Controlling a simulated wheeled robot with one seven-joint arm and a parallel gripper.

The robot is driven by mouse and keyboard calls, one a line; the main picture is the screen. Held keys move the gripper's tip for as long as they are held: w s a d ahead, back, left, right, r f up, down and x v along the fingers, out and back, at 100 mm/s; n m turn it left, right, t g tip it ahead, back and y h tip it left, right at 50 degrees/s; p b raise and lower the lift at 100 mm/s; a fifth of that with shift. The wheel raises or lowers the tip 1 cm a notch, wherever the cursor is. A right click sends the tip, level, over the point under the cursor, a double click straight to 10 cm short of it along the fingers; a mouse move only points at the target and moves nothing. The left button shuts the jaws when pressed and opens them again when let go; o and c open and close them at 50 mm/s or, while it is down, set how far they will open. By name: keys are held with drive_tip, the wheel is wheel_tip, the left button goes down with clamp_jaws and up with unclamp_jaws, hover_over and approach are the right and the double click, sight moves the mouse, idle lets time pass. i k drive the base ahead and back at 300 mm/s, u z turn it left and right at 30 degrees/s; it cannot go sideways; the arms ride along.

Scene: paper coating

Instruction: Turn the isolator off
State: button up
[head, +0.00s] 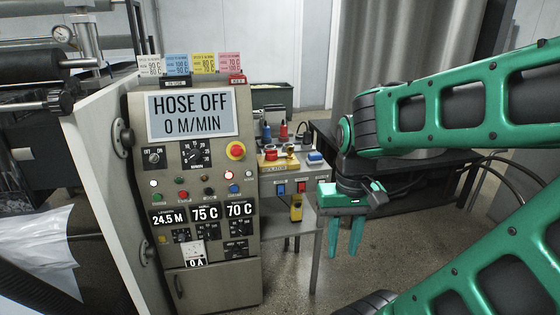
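A yellow box (288,163) with a red knob (271,153) sits on the side table right of the control cabinet; it looks like the isolator. Its small label and the knob's exact position are too small to read surely. A yellow handle-like part also shows on top of the box. My gripper (344,258) hangs to the right of and below the yellow box, apart from it. Its two green fingers point down with a gap between them, and nothing is held.
The grey control cabinet (205,275) has a screen (193,115) reading "HOSE OFF 0 M/MIN", knobs, lights and a red emergency button (235,151). Red and blue switches, bottles and a yellow device (296,208) are at the side table. A dark table (400,170) stands behind my gripper.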

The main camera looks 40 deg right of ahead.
sight(271, 155)
drive_tip(key=z, duration=0.65)
drive_tip(key=i, duration=1.45)
drive_tip(key=z, duration=0.7)
drive_tip(key=k, duration=0.1)
drive_tip(key=u, duration=0.1)
